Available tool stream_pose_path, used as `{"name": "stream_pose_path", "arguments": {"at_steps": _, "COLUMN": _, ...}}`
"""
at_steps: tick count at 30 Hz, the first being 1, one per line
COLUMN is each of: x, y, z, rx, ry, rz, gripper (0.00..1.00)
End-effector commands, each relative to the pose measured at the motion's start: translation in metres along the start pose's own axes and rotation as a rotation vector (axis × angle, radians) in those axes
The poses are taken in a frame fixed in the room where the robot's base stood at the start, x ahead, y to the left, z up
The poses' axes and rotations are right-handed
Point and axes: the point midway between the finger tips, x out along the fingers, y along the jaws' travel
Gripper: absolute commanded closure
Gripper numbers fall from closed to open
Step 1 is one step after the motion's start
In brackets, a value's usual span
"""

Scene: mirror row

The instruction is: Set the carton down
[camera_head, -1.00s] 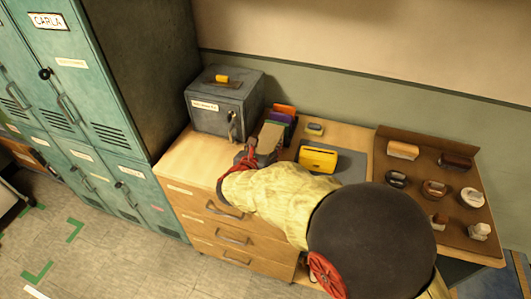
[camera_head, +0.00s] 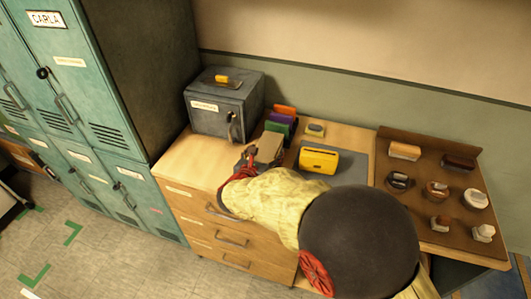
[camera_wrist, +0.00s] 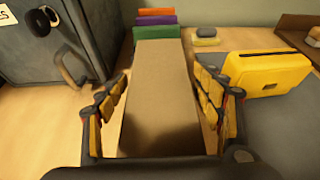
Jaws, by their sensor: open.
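The plain tan carton (camera_head: 268,148) is at the wooden cabinet top (camera_head: 190,160), in front of the coloured folders. In the wrist view the carton (camera_wrist: 160,90) is long and runs away from me between my two fingers. My gripper (camera_head: 252,160) is open around the carton, with a yellow-padded finger at each side in the wrist view (camera_wrist: 165,105). Narrow gaps show beside the carton there. Its underside is hidden, so I cannot tell whether it rests fully on the surface.
A grey metal box (camera_head: 224,105) stands left of the carton. Orange, purple and green folders (camera_head: 282,122) stand behind it. A yellow device (camera_head: 318,160) sits on a grey mat to the right. A brown tray (camera_head: 410,210) holds several brushes and small items. Teal lockers (camera_head: 100,90) stand at left.

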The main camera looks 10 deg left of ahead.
Motion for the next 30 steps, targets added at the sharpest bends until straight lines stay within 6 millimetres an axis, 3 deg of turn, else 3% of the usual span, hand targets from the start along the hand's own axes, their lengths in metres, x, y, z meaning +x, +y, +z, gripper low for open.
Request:
{"name": "stream_pose_path", "arguments": {"at_steps": 14, "x": -0.004, "y": 0.001, "z": 0.004, "rx": -0.001, "ry": 0.000, "rz": 0.001, "gripper": 0.29}}
{"name": "stream_pose_path", "arguments": {"at_steps": 30, "x": -0.106, "y": 0.001, "z": 0.004, "rx": 0.000, "ry": 0.000, "rz": 0.003, "gripper": 0.29}}
